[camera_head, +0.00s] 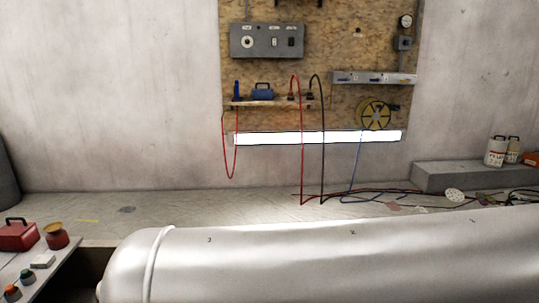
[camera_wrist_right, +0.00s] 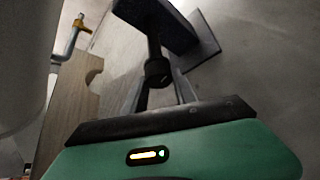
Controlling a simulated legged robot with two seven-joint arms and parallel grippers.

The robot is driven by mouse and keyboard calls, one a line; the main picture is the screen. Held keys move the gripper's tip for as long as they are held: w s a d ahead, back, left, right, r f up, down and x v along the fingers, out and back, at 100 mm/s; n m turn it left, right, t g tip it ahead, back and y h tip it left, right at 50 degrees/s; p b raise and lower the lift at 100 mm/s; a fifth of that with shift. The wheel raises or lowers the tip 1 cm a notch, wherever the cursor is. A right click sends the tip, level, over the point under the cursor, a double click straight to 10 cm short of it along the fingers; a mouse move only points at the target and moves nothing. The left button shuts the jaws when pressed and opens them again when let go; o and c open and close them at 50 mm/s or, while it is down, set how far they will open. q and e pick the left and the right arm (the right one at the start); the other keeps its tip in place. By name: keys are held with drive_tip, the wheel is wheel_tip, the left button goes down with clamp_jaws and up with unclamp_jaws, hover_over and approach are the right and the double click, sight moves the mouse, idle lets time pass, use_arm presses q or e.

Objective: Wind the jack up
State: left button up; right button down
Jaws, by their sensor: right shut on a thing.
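In the right wrist view, my right gripper (camera_wrist_right: 159,88) is in front of a dark round knob on a short rod, which looks like the jack's crank handle (camera_wrist_right: 157,72). Its two grey fingers stand on either side of the knob and are shut on it. The rod leads up to a dark block, seemingly part of the jack (camera_wrist_right: 160,22). A flat grey plate (camera_wrist_right: 200,40) lies beside the block. The rest of the jack is out of frame. Neither gripper shows in the head view, and the left gripper is in no view.
A large white tank (camera_head: 320,255) fills the front of the head view. In the wrist view, a notched wooden board (camera_wrist_right: 75,100) and bent pipe (camera_wrist_right: 72,40) are close at left.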

drive_tip(key=c, duration=1)
unclamp_jaws()
drive_tip(key=shift+d+r, duration=0.1)
drive_tip(key=shift+r, duration=0.1)
drive_tip(key=shift+o, duration=0.2)
drive_tip(key=n+h+p, duration=0.1)
drive_tip(key=n+h, duration=0.1)
drive_tip(key=h, duration=0.1)
drive_tip(key=n+h+p, duration=0.1)
drive_tip(key=n+h, duration=0.2)
drive_tip(key=n+h+p, duration=0.1)
drive_tip(key=n+h, duration=0.1)
drive_tip(key=h, duration=0.1)
drive_tip(key=shift+a+n+t, duration=0.3)
drive_tip(key=shift+a+t, duration=0.05)
drive_tip(key=shift+t, duration=0.05)
